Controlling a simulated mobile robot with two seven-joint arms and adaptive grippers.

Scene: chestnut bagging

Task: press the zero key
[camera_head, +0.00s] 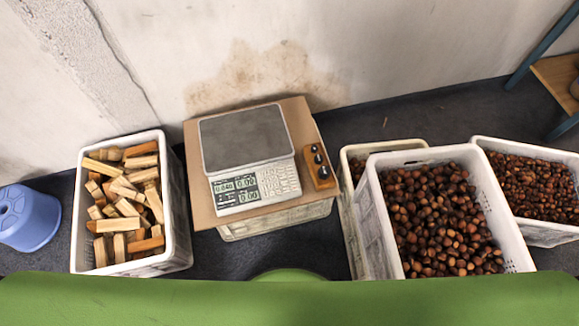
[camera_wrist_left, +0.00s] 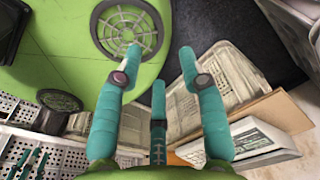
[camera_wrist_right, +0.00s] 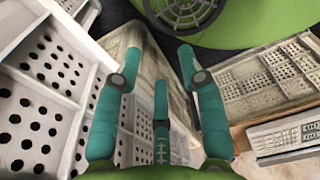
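The scale (camera_head: 245,140) stands on a board in the head view, with a grey weighing plate and a white front panel. Its lit display (camera_head: 236,190) is at the panel's left and its keypad (camera_head: 280,183) at the right. The key labels are too small for me to pick out the zero key. The scale also shows in the left wrist view (camera_wrist_left: 258,140) and at the right edge of the right wrist view (camera_wrist_right: 290,133). My left gripper (camera_wrist_left: 162,57) and right gripper (camera_wrist_right: 159,54) are open and empty, apart from the scale. Neither shows in the head view.
The board (camera_head: 200,215) rests on a crate. A wooden block with dark knobs (camera_head: 320,166) sits right of the scale. A crate of wood pieces (camera_head: 163,262) is left; chestnut crates (camera_head: 374,215) are right. The weighing plate is bare.

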